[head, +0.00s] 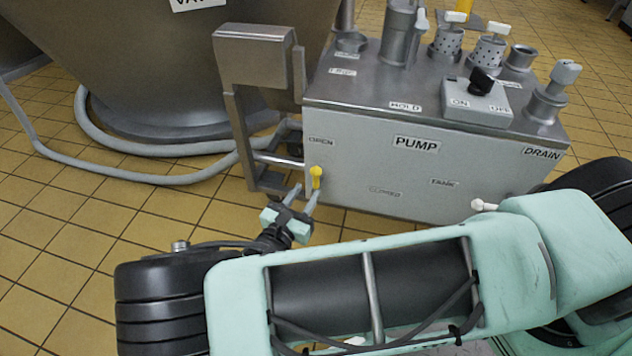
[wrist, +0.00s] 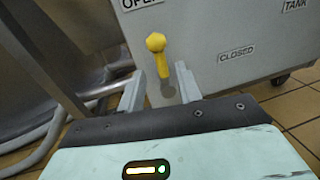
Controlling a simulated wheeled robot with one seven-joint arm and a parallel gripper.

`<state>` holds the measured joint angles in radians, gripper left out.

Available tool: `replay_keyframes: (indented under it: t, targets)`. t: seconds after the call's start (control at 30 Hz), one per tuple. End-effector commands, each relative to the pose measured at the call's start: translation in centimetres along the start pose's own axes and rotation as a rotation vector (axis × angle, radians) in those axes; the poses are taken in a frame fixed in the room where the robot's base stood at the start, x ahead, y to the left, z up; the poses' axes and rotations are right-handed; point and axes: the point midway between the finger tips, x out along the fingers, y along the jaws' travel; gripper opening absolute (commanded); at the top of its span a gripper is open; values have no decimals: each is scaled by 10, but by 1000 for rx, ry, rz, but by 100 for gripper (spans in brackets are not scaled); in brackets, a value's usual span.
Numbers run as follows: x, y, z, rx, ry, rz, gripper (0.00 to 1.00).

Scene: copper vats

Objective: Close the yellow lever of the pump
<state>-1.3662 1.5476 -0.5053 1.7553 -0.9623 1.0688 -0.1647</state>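The pump (head: 440,170) is a grey metal box with labels on its front. Its yellow lever (head: 316,175) is at the left end of the front face, just below the OPEN label. The lever also shows in the wrist view (wrist: 157,52), its knob up and its shaft running down between my fingers. A CLOSED label (head: 385,192) is lower and to the right on the same face. My gripper (head: 303,195) is open in front of the pump face, with its fingertips (wrist: 158,82) on either side of the lever's lower part. I cannot tell whether a finger touches it.
A white-handled lever (head: 484,205) is at the right of the pump front. A copper vat (head: 170,60) stands at the left with a grey hose (head: 150,178) around its foot. A metal frame (head: 250,110) is close left of the lever. Tiled floor (head: 60,240) is free at the left.

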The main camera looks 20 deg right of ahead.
Motion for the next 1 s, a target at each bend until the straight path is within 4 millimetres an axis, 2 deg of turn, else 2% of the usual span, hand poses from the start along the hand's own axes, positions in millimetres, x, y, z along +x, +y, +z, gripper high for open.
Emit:
replay_keyframes:
  t: [0.1, 0.3, 0.5, 0.77, 0.83, 0.9, 1.0]
  targets:
    - [25, -1, -4, 0, -1, -3, 34]
    - [54, 0, -3, 0, 0, -2, 34]
    - [66, 0, -1, 0, 2, 0, 34]
    - [67, 0, 0, 0, 2, 0, 34]
    - [67, 0, 0, 0, 2, 0, 20]
    - [67, 0, 0, 0, 2, 0, 1]
    - [67, 0, 0, 0, 1, 0, 0]
